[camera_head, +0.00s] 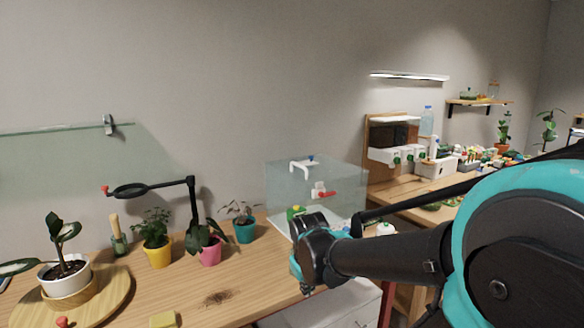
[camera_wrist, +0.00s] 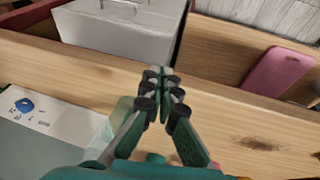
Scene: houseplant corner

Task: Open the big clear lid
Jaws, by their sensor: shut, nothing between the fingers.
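A big clear box (camera_head: 285,190) stands on the wooden bench, with its clear lid (camera_head: 330,165) lying closed on top. A white handle (camera_head: 302,166) with a small blue part sits on the lid. A red latch (camera_head: 325,194) on a white plate is on the front wall. My gripper (camera_head: 302,282) is in front of the box and lower than the lid, apart from the handle. In the wrist view my gripper (camera_wrist: 160,76) is shut and empty, above the bench edge. My arm hides the box's lower front right part.
Potted plants (camera_head: 157,243) and a black ring-headed stand (camera_head: 192,200) are left of the box. A yellow sponge (camera_head: 163,319) lies at the bench front. In the wrist view, a white container (camera_wrist: 120,30) and a pink thing (camera_wrist: 278,72) lie beyond the edge.

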